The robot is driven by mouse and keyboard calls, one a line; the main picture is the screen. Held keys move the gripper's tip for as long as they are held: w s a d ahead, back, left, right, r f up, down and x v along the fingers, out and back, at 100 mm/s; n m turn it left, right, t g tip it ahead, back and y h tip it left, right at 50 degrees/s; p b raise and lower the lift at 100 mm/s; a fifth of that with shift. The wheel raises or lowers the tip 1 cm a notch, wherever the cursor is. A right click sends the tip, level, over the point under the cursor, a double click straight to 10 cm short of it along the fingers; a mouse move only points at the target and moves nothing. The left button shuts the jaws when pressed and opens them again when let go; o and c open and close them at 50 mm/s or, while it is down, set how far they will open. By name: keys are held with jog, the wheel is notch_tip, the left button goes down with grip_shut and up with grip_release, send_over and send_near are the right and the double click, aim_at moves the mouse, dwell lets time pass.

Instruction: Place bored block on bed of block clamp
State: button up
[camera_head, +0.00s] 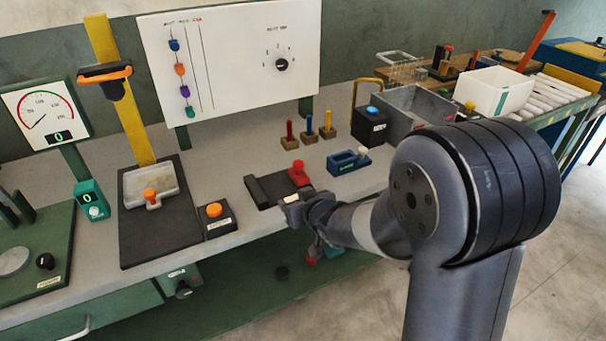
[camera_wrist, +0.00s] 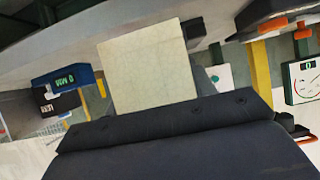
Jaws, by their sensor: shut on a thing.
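A pale, cream block (camera_wrist: 150,66) shows a plain square face in the wrist view, just beyond the dark body of my gripper. No bore shows on this face. My gripper (camera_head: 294,207) is shut on the block, at the front edge of the bench in the head view; its fingertips are hardly visible. A low dark fixture with a red part, which looks like the block clamp (camera_head: 268,190), lies right behind my gripper. My gripper hides its front right part. I cannot tell whether the block touches the clamp bed.
A blue fixture (camera_head: 347,161) stands right of the clamp and an orange button box (camera_head: 215,217) left of it. Several coloured pegs in wooden blocks (camera_head: 308,137) stand behind. A press with a yellow column (camera_head: 118,90) is at left. Bare bench lies behind the clamp.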

jog(key=shift+s+d+f, duration=0.15)
jog(key=shift+d, duration=0.05)
jog(key=s+d+f+m+t+h+p, duration=0.1)
jog(key=s+d+f+m+h, duration=0.2)
jog(key=d+f, duration=0.3)
jog(key=s+d+f+m+h+p, duration=0.1)
jog(key=s+d+f+m+h, duration=0.2)
jog(key=d+f, duration=0.4)
jog(key=d, duration=0.7)
jog(key=shift+s+d+t, duration=0.2)
jog(key=shift+d+t, duration=0.1)
jog(key=shift+t, duration=0.1)
